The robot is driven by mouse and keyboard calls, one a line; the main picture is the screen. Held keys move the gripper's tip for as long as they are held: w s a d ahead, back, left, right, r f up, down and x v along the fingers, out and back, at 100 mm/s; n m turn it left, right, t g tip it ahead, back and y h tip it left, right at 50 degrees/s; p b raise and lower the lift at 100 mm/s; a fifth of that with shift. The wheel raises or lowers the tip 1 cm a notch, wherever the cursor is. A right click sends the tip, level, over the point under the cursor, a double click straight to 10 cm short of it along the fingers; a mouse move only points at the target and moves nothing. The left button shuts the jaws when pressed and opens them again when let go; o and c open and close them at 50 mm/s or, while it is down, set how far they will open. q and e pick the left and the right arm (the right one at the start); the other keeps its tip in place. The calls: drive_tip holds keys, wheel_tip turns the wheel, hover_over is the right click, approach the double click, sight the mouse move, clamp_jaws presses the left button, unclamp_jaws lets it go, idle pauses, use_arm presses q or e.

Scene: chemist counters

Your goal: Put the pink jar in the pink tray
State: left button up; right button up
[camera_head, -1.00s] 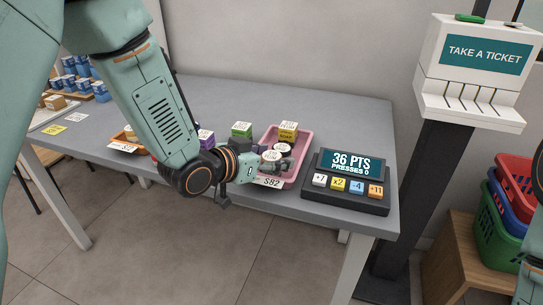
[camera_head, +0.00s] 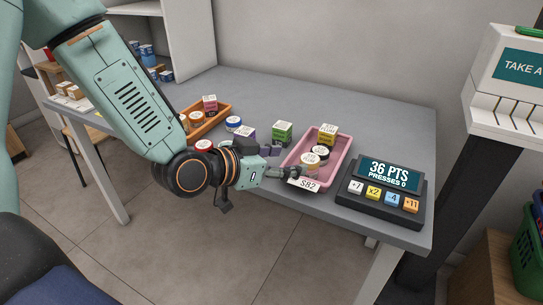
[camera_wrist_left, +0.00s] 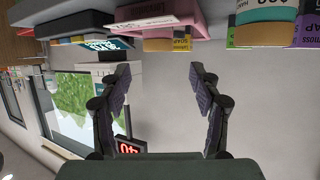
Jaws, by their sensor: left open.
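The pink tray (camera_head: 338,166) lies near the front right of the grey table; it also shows at the top of the left wrist view (camera_wrist_left: 185,12). I cannot make out a clearly pink jar; a jar with a red rim (camera_head: 204,146) stands left of my wrist, partly hidden by my arm. My left gripper (camera_head: 282,163) is at the tray's left front edge. Its fingers are spread with nothing between them in the left wrist view (camera_wrist_left: 160,88). My right gripper is out of view.
A points console (camera_head: 380,190) stands right of the pink tray. A green box (camera_head: 282,132), a blue-rimmed jar (camera_head: 233,123) and an orange tray (camera_head: 218,120) with items are to the left. The table's back right is clear. A ticket machine (camera_head: 505,90) stands at right.

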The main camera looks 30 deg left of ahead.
use_arm(q)
drive_tip(key=shift+p+v, duration=0.95)
drive_tip(key=shift+v, duration=0.85)
drive_tip(key=s+f+n+g+y, duration=0.2)
drive_tip(key=s+f+g, duration=0.55)
drive_tip(key=f, duration=0.75)
drive_tip(key=s+f+n+g+y, duration=0.1)
drive_tip(key=s+f+g, duration=0.1)
drive_tip(key=s+f, duration=0.4)
drive_tip(key=s+a+f+n+g+y, duration=0.1)
drive_tip(key=s+f, duration=0.5)
drive_tip(key=s, duration=0.8)
drive_tip(key=shift+s+a+n+g+y, duration=0.3)
drive_tip(key=shift+n+g+y, duration=0.4)
drive_tip(key=shift+g+y, duration=0.15)
